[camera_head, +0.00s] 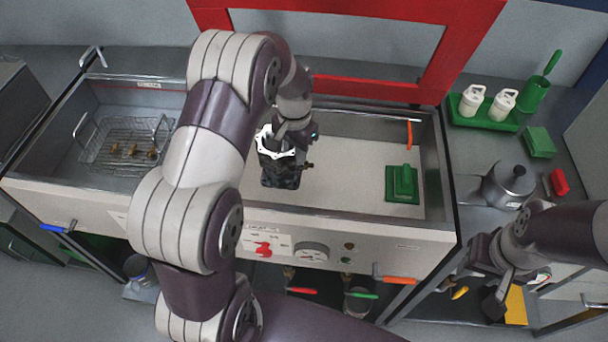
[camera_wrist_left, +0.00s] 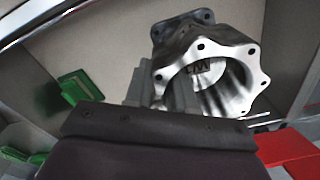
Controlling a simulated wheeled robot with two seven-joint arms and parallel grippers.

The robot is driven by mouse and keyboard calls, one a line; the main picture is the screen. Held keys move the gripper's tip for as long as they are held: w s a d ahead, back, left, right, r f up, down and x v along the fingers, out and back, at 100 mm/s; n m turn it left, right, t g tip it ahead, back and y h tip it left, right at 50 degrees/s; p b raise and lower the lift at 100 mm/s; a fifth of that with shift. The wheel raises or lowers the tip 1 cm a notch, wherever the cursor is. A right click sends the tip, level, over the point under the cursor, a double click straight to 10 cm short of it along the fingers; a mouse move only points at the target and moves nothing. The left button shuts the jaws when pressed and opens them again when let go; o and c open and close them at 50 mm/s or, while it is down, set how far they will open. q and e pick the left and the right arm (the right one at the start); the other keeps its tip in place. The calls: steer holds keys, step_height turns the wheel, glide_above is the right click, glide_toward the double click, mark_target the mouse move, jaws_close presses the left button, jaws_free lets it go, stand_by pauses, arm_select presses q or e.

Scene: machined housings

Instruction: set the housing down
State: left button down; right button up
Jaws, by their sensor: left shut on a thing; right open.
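The housing (camera_head: 281,170) is a dark metal casting with a bright machined flange, inside or just above the right-hand basin (camera_head: 345,183) in the head view. My left gripper (camera_head: 290,135) reaches down from above and is shut on it. In the left wrist view the housing (camera_wrist_left: 205,75) shows its round bore and bolt holes, with the gripper's finger at its wall. I cannot tell whether its underside touches the basin floor. My right gripper (camera_head: 488,290) is open and empty at the lower right, outside the basin, beside the bench front.
A green block with a handle (camera_head: 403,184) lies at the basin's right end. The left basin holds a wire basket (camera_head: 122,145) with small brass parts. A red frame (camera_head: 455,55) stands behind. A green tray with white bottles (camera_head: 487,106) and a grey pot (camera_head: 508,184) stand right.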

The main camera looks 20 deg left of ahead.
mark_target(297, 178)
arm_select(q)
steer(key=f, duration=0.4)
steer(key=f+p, duration=0.1)
steer(key=f, duration=0.1)
steer(key=shift+w+f, duration=0.15)
steer(key=shift+w, duration=0.15)
steer(key=f, duration=0.3)
steer(key=shift+s+p, duration=0.25)
steer(key=shift+p, duration=0.05)
steer(key=shift+w+f, duration=0.1)
steer(key=shift+f, duration=0.3)
steer(key=shift+w, duration=0.1)
steer(key=shift+f, duration=0.1)
steer(key=c, duration=0.9)
jaws_free()
steer(key=shift+c, duration=0.2)
